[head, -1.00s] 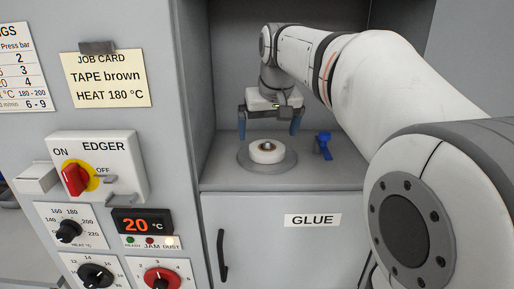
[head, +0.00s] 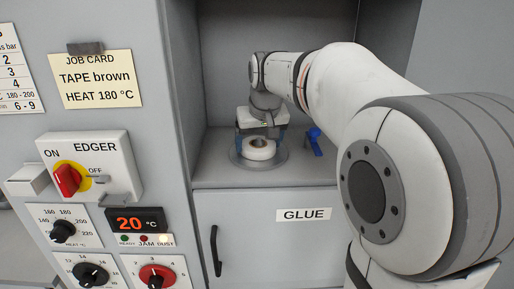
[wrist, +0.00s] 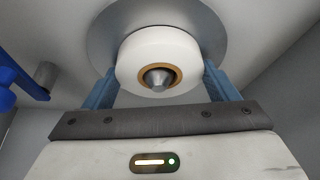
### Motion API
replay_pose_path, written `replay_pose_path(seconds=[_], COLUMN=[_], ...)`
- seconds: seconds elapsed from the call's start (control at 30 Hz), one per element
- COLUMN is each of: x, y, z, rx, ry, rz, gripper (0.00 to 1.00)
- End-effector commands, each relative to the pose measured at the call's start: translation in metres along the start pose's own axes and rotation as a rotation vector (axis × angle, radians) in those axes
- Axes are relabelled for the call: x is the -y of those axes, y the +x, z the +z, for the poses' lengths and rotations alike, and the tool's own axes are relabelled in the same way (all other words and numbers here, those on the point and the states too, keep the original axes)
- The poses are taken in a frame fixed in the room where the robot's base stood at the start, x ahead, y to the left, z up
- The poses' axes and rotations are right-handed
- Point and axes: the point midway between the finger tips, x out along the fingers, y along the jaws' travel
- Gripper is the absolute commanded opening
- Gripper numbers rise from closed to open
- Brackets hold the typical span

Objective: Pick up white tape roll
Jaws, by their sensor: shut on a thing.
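The white tape roll (head: 258,153) sits on a round grey plate (head: 237,161) in the cabinet recess. In the wrist view the white tape roll (wrist: 133,62) has a brown core, and a grey pointed spindle (wrist: 158,78) stands in its middle. My gripper (head: 259,143) is lowered over the roll, with its blue fingers on either side. In the wrist view my gripper (wrist: 160,80) is shut on the roll. The roll appears still around the spindle; I cannot tell whether it is lifted off the plate.
A blue lever (head: 314,141) stands right of the plate, and shows at left in the wrist view (wrist: 20,80). The recess has walls on both sides. Left is the edger panel (head: 88,165) with a red switch, and a job card (head: 98,80) reading "TAPE brown".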

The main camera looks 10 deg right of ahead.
Motion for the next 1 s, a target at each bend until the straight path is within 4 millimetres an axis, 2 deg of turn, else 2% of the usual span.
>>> replay_pose_path(seconds=[0.03,0.23,0.57,0.73,1.0], x=[0.0,0.0,0.001,0.001,0.001], y=[0.0,0.0,-0.004,-0.02,-0.059], z=[0.0,0.0,-0.002,-0.009,-0.025], rx=[0.0,-0.001,-0.002,-0.004,-0.004], ry=[0.0,-0.001,-0.001,-0.002,-0.002], rz=[0.0,0.0,0.0,0.0,-0.001], gripper=[0.71,0.55,0.55,0.55,0.55])
